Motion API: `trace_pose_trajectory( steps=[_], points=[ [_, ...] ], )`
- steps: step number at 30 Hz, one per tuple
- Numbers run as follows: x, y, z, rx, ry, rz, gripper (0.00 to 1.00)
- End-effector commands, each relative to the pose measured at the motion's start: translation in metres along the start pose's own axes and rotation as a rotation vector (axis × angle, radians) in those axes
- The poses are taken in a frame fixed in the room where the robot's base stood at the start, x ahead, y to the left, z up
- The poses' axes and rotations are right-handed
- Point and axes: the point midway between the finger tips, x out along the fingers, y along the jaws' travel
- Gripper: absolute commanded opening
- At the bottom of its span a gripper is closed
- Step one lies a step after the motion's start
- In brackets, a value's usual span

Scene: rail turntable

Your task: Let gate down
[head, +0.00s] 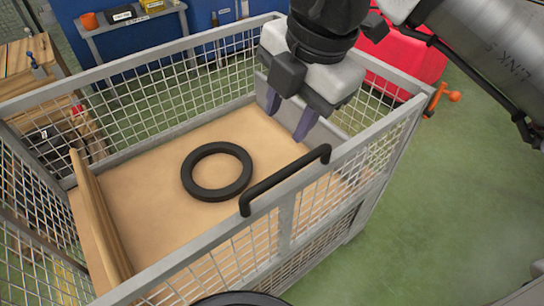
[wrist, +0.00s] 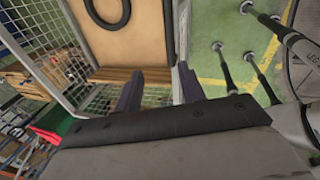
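The gate is the mesh side panel (head: 285,225) of a cage cart nearest me, standing upright in line with the other sides. A black bar handle (head: 285,180) is fixed along its top rail; it seems to show in the wrist view (wrist: 169,28) beside the grey rail. My gripper (head: 289,114) points down beyond the handle, over the inside of the cart, apart from the handle in the head view. Its two purple fingers are spread with nothing seen between them; they also show in the wrist view (wrist: 158,92). Any latch is not visible.
A black ring (head: 217,171) lies on the cart's wooden floor (head: 150,225). A wooden board (head: 98,220) stands inside at the left. Mesh walls surround the load space. A red object (head: 405,55) and an orange one (head: 446,97) are beyond. Green floor at right is clear.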

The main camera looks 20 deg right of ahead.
Motion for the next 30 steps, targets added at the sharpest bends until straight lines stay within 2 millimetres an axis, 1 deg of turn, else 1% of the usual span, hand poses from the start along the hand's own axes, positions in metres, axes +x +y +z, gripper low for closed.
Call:
trace_pose_trajectory(
  steps=[1,3,5,8,11,18,24,27,30],
  points=[
    [-0.001,-0.009,0.008,0.054,-0.031,-0.026,0.40],
    [-0.003,-0.017,0.014,0.097,-0.054,-0.049,0.40],
    [-0.003,-0.020,0.017,0.116,-0.063,-0.058,0.40],
    [0.004,-0.022,0.018,0.121,-0.067,-0.063,0.40],
    [0.018,-0.022,0.018,0.117,-0.063,-0.061,0.40],
    [0.069,-0.025,0.021,0.114,-0.061,-0.060,0.40],
    [0.106,-0.027,0.022,0.113,-0.061,-0.059,0.40],
    [0.119,-0.028,0.024,0.115,-0.062,-0.058,0.40],
    [0.128,-0.028,0.024,0.115,-0.063,-0.059,0.40]
  ],
)
